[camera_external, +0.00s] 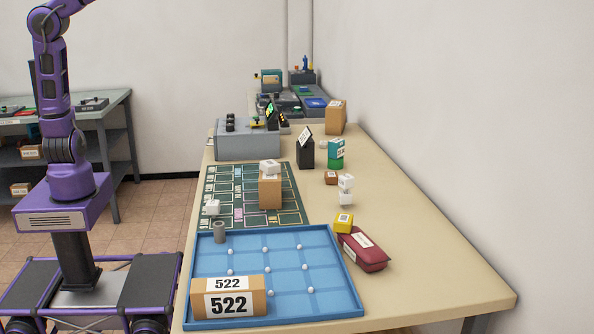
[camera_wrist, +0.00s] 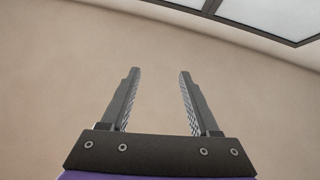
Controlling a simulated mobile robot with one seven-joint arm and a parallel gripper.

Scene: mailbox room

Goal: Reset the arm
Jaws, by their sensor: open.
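My gripper (camera_wrist: 159,75) shows in the wrist view with its two dark fingers apart and nothing between them. Behind the fingers are only a plain beige wall and part of a ceiling light panel (camera_wrist: 270,15). In the external view my purple arm (camera_external: 55,100) stands upright on its base at the left, beside the long table (camera_external: 420,270). The upper arm runs out of the top of that picture, so my gripper is hidden there.
On the table are a blue tray (camera_external: 350,290) with a box labelled 522 (camera_external: 228,303), a green grid mat (camera_external: 285,185), a grey machine (camera_external: 247,145), a red pouch (camera_external: 363,252) and several small boxes. A grey shelf (camera_external: 112,110) stands behind my arm. The table's right front is clear.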

